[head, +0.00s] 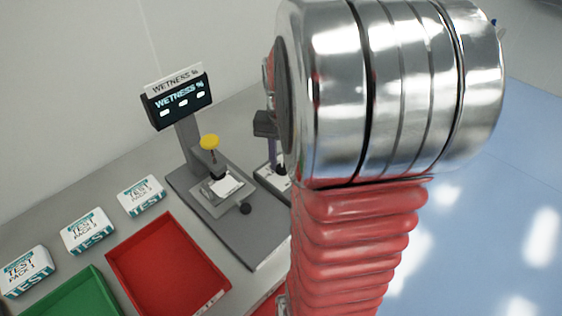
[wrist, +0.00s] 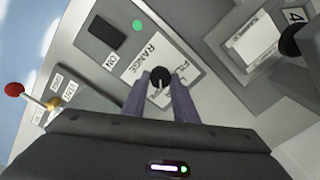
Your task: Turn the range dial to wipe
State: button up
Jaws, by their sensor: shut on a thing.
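The range dial (wrist: 160,78) is a small black knob on a grey panel in the wrist view, beside a white label (wrist: 150,55) reading "RANGE". Another label next to it reads "FULL" in part; the rest is covered by my gripper. My gripper (wrist: 161,90) has its two purple-grey fingers around the dial and is shut on it. A light mark shows on the dial's face. I see no label reading "wipe".
A red-knobbed lever (wrist: 15,89) is at left. The head view shows a wetness display (head: 180,102), a red tray (head: 168,265), a green tray (head: 83,296) and test packs (head: 88,231).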

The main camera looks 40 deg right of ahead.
aim_at(282, 166)
jog(key=shift+m, duration=1.4)
jog(key=o, duration=1.1)
jog(key=shift+c, duration=0.2)
notch_tip(282, 166, up, 14)
jog(key=shift+f, duration=0.15)
